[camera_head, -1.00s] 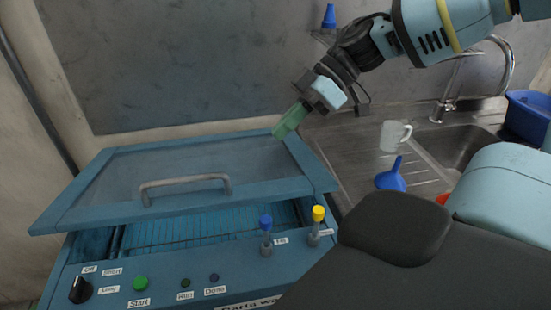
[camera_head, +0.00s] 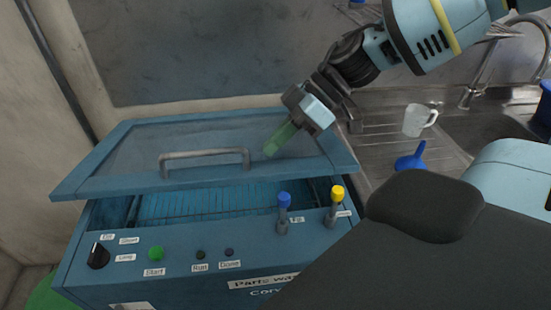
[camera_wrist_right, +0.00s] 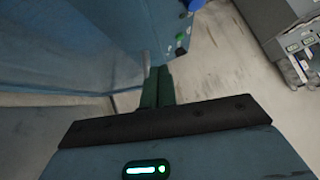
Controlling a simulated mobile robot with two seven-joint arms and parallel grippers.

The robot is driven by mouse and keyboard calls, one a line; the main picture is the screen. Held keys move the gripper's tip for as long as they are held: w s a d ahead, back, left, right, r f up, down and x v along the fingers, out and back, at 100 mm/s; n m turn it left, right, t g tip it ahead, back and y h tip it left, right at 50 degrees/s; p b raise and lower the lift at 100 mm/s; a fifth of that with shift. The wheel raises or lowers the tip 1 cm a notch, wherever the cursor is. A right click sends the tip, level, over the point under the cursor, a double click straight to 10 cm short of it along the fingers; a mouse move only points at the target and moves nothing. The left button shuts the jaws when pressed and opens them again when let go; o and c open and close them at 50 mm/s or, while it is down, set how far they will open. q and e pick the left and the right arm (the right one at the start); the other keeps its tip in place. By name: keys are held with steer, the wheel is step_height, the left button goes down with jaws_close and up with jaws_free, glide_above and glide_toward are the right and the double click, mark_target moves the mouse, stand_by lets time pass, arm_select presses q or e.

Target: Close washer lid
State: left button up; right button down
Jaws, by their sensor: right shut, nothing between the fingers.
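The parts washer (camera_head: 190,284) is a blue box with a control panel along its front. Its lid (camera_head: 120,184) has a blue frame, a clear pane and a grey bar handle (camera_head: 205,155). The lid is partly open, low over the tub, with a gap at the front showing the wire rack (camera_head: 205,203). My right gripper (camera_head: 272,150) has green fingers, shut and empty, over the right part of the lid pane. I cannot tell whether the fingertips touch it. The shut fingers also show in the right wrist view (camera_wrist_right: 158,86). My left gripper is not in view.
A blue-topped valve (camera_head: 284,215) and a yellow-topped valve (camera_head: 336,208) stand up at the panel's right, near the lid edge. To the right, a steel sink has a clear mug (camera_head: 418,120), a blue funnel (camera_head: 411,160) and a tap (camera_head: 480,75). A wall stands behind.

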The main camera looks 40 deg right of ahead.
mark_target(279, 180)
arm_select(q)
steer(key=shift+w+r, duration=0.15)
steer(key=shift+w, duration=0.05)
arm_select(e)
steer(key=shift+s+a+f, duration=0.1)
steer(key=shift+s+f, duration=0.1)
steer(key=shift+f, duration=0.75)
steer(key=shift+s+a+f, duration=0.1)
steer(key=shift+s+f, duration=0.1)
steer(key=shift+f, duration=0.7)
